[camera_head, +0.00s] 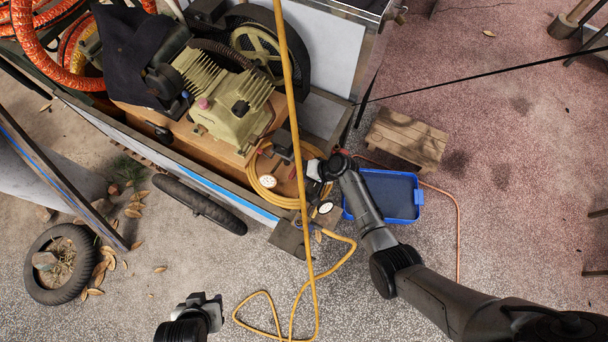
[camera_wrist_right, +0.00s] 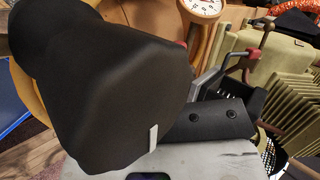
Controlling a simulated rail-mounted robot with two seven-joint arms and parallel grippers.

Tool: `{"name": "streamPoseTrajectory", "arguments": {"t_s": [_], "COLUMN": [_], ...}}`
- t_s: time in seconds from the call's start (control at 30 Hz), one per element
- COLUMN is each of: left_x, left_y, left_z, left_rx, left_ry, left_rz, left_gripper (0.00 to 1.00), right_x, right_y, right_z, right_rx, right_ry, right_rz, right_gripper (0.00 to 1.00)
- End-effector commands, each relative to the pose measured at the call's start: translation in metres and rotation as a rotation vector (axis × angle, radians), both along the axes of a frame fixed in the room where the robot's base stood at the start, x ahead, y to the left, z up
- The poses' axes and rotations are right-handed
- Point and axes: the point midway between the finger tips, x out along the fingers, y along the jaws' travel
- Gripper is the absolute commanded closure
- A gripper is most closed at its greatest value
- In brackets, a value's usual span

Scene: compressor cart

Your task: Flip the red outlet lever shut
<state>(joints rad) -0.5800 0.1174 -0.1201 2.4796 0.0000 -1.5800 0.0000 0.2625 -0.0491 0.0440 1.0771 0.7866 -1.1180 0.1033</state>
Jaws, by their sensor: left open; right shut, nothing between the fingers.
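A small red part (camera_head: 292,173), which may be the outlet lever, shows at the cart's front corner among the gauges. In the right wrist view a red piece (camera_wrist_right: 254,53) sits on a metal bracket; I cannot tell whether it is the same part. A white gauge (camera_head: 267,181) is close by and a gauge also shows in the wrist view (camera_wrist_right: 204,5). My right gripper (camera_head: 314,178) is at this corner, shut and empty, its fingertips partly hidden; I cannot tell whether it touches anything. My left gripper (camera_head: 208,300) is open and empty, low over the ground, away from the cart.
The olive compressor (camera_head: 232,100) stands on the cart behind the corner. A yellow hose (camera_head: 283,60) crosses the cart and loops on the ground. A blue tray (camera_head: 402,194) and a wooden stool (camera_head: 407,138) are to the right. A loose tyre (camera_head: 75,240) lies left.

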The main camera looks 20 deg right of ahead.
Motion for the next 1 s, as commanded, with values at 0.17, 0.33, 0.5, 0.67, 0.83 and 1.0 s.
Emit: {"name": "streamPoseTrajectory", "arguments": {"t_s": [0.17, 0.33, 0.5, 0.67, 0.83, 1.0], "left_x": [0.0, 0.0, 0.0, 0.0, 0.0, 0.0], "left_y": [-0.002, -0.001, 0.0, 0.001, 0.003, 0.003], "left_z": [-0.002, -0.004, -0.002, 0.004, 0.01, 0.013], "left_rx": [-0.005, -0.004, -0.001, 0.004, 0.009, 0.009], "left_ry": [0.0, 0.0, 0.0, -0.001, 0.0, 0.0], "left_rz": [0.004, 0.003, 0.001, -0.003, -0.006, -0.006], "left_gripper": [0.57, 0.57, 0.57, 0.57, 0.57, 0.57], "right_x": [0.003, 0.007, 0.007, -0.001, -0.013, -0.023], "right_y": [-0.003, -0.01, -0.016, -0.03, -0.052, -0.073], "right_z": [0.0, 0.0, 0.004, 0.019, 0.042, 0.063], "right_rx": [0.002, 0.001, 0.0, -0.003, -0.002, -0.001], "right_ry": [-0.001, -0.003, -0.004, -0.003, -0.002, 0.0], "right_rz": [0.001, 0.0, -0.001, 0.0, 0.001, 0.001], "right_gripper": [1.0, 1.0, 1.0, 1.0, 1.0, 1.0]}}
